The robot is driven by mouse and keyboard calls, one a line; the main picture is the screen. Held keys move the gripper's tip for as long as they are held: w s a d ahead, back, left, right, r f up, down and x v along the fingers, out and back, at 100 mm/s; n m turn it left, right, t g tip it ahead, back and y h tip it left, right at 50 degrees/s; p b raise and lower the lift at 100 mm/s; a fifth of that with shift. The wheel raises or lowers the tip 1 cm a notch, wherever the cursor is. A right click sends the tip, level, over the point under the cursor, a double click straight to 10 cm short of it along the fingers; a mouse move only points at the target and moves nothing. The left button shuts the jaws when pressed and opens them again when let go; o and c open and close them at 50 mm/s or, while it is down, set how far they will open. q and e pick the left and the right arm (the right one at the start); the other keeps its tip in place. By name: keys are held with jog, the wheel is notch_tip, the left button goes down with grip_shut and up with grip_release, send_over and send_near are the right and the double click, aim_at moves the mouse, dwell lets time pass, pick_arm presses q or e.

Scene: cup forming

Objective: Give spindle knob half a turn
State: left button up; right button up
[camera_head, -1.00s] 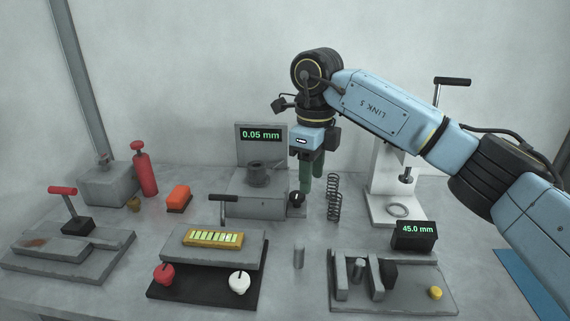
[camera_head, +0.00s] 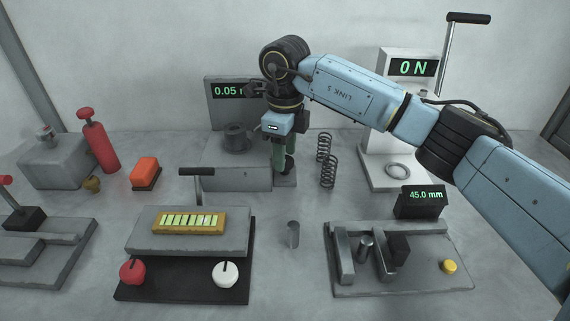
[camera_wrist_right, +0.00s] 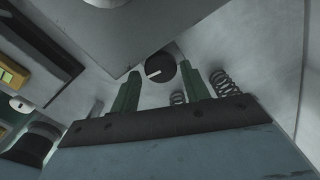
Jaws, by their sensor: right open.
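The spindle knob (camera_wrist_right: 160,66), round and black with a white pointer line, shows in the right wrist view between the tips of two green fingers. My right gripper (camera_wrist_right: 160,70) is open, with one finger on each side of the knob; I cannot tell if either touches it. In the head view my right gripper (camera_head: 282,168) points down at the right end of the grey spindle station (camera_head: 238,178), and its fingers mostly hide the knob. The station's display (camera_head: 227,91) is partly covered by my wrist and shows "0.05". My left gripper is not in view.
Two coil springs (camera_head: 328,171) stand just right of my gripper. A press (camera_head: 398,150) reading "0 N" stands behind them. A metal pin (camera_head: 293,235) stands in front. A fixture with a yellow button (camera_head: 449,267) is at the front right, and a panel with knobs (camera_head: 180,285) at the front left.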

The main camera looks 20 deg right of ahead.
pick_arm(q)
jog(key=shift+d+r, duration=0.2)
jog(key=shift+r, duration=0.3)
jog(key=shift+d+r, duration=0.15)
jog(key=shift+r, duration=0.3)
pick_arm(e)
jog(key=shift+f, duration=1.35)
jog(key=shift+c, duration=0.5)
jog(key=c, duration=0.6)
jog(key=shift+w+r+n, duration=0.1)
jog(key=shift+n, duration=0.8)
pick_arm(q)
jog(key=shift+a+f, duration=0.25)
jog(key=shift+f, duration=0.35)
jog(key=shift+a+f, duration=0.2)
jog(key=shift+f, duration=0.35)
pick_arm(e)
jog(key=shift+n, duration=0.7)
jog(key=o, duration=0.7)
